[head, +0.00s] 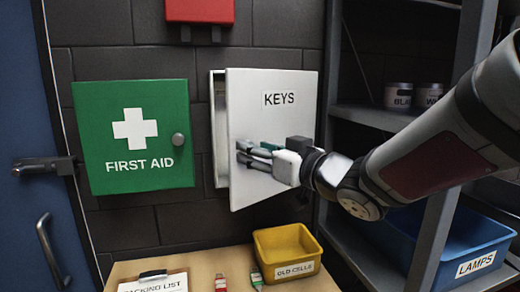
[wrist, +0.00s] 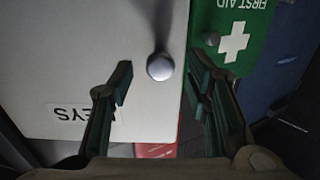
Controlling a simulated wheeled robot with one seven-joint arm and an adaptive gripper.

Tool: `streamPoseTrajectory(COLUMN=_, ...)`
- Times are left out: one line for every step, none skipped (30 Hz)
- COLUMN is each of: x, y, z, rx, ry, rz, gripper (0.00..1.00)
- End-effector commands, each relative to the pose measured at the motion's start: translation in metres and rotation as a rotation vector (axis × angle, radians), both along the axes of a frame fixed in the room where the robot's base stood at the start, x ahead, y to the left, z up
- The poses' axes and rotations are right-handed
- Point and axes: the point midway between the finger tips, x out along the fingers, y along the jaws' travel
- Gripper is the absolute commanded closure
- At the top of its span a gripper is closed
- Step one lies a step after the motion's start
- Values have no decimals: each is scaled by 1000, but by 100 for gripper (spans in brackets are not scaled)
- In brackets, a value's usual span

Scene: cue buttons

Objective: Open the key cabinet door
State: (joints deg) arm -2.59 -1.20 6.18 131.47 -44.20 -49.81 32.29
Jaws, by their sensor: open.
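The white key cabinet (head: 218,130) hangs on the dark wall. Its door (head: 280,85), marked KEYS, stands partly open: its left edge is swung out and a gap shows along the left side. My gripper (head: 241,152) is in front of the door near its left edge, with its fingers pointing left. In the wrist view the cabinet door (wrist: 75,70) appears upside down. A round grey knob (wrist: 160,67) lies between the tips of my open gripper (wrist: 161,80), with room on both sides. In the head view the fingers hide the knob.
A green first aid cabinet (head: 135,168) with its own knob is left of the key cabinet. A red box (head: 199,10) is above. A yellow bin (head: 290,252) stands on the table below. A metal shelf (head: 380,118) is at right, a blue door (head: 30,110) at left.

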Motion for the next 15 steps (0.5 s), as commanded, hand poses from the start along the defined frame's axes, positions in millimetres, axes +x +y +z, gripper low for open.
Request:
streamPoseTrajectory(x=5, y=4, z=0, rx=0, ry=0, rz=1, gripper=56)
streamPoseTrajectory(x=7, y=6, z=0, rx=0, ry=0, rz=2, gripper=56)
streamPoseTrajectory(x=9, y=8, z=0, rx=-1, ry=-1, rz=2, gripper=56)
streamPoseTrajectory(x=11, y=10, z=0, rx=1, ry=-1, rz=1, gripper=56)
streamPoseTrajectory(x=12, y=11, z=0, rx=1, ry=-1, rz=1, gripper=56)
streamPoseTrajectory(x=13, y=12, z=0, rx=1, ry=-1, rz=0, gripper=56)
streamPoseTrajectory(x=14, y=12, z=0, rx=1, ry=-1, rz=0, gripper=56)
streamPoseTrajectory(x=15, y=13, z=0, rx=1, ry=-1, rz=0, gripper=56)
streamPoseTrajectory(x=15, y=13, z=0, rx=0, ry=0, rz=0, gripper=56)
streamPoseTrajectory(x=15, y=13, z=0, rx=0, ry=0, rz=-1, gripper=56)
streamPoseTrajectory(x=15, y=13, z=0, rx=0, ry=0, rz=-1, gripper=56)
streamPoseTrajectory(x=15, y=13, z=0, rx=0, ry=0, rz=-1, gripper=56)
streamPoseTrajectory(x=15, y=13, z=0, rx=0, ry=0, rz=-1, gripper=56)
streamPoseTrajectory(x=15, y=13, z=0, rx=0, ry=0, rz=-1, gripper=56)
streamPoseTrajectory(x=15, y=13, z=0, rx=0, ry=0, rz=-1, gripper=56)
